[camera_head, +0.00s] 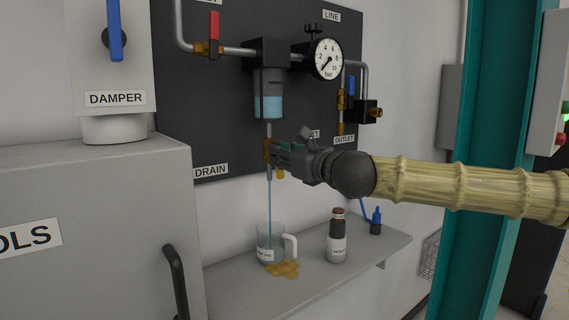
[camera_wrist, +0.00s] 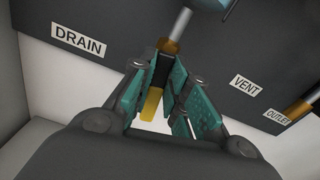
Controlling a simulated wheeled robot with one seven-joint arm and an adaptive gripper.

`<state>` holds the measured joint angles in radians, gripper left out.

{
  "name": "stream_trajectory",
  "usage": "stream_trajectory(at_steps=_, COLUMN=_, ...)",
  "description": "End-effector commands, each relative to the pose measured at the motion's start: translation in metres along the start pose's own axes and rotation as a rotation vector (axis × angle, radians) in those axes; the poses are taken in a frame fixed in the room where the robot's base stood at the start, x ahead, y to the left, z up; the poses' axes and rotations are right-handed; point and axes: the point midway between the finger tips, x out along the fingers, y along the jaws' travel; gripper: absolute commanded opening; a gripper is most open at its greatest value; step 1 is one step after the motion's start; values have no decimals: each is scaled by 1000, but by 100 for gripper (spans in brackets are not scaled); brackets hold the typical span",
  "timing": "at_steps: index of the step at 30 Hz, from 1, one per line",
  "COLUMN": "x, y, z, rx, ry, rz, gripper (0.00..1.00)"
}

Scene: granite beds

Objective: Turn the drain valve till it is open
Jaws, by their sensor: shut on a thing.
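The drain valve (camera_head: 267,151) is a brass fitting under the clear bowl, near the DRAIN label (camera_head: 211,171). In the wrist view its brass body (camera_wrist: 168,46) shows at the top of my fingers, with a yellow handle (camera_wrist: 151,105) pointing down between them. My gripper (camera_head: 277,152) is at the valve from the right. Its teal fingers (camera_wrist: 160,80) are shut around the handle, which they partly hide. A thin blue stream (camera_head: 269,208) runs from below the valve into a clear jug (camera_head: 270,243) on the shelf.
The filter bowl (camera_head: 268,97) holds blue liquid, with a pressure gauge (camera_head: 326,60) to its right. A dark-capped bottle (camera_head: 337,240) and a small blue-topped bottle (camera_head: 376,222) stand on the grey shelf (camera_head: 310,276). A brownish-yellow patch (camera_head: 286,269) lies by the jug. A grey cabinet (camera_head: 110,220) stands left.

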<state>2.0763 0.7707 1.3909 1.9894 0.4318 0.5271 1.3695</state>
Motion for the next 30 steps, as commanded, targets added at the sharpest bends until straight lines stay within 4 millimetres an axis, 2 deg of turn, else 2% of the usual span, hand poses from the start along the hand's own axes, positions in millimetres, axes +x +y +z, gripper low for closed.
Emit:
stream_trajectory(at_steps=3, x=0, y=1, z=-6, rx=108, ry=-1, rz=0, gripper=0)
stream_trajectory(at_steps=4, x=0, y=1, z=-3, rx=122, ry=0, rz=0, gripper=19)
stream_trajectory(at_steps=6, x=0, y=0, z=0, rx=115, ry=1, rz=0, gripper=31)
stream_trajectory(at_steps=17, x=-2, y=0, z=0, rx=111, ry=0, rz=-1, gripper=31)
stream_trajectory(at_steps=30, x=-41, y=0, z=0, rx=110, ry=-1, rz=-1, gripper=31)
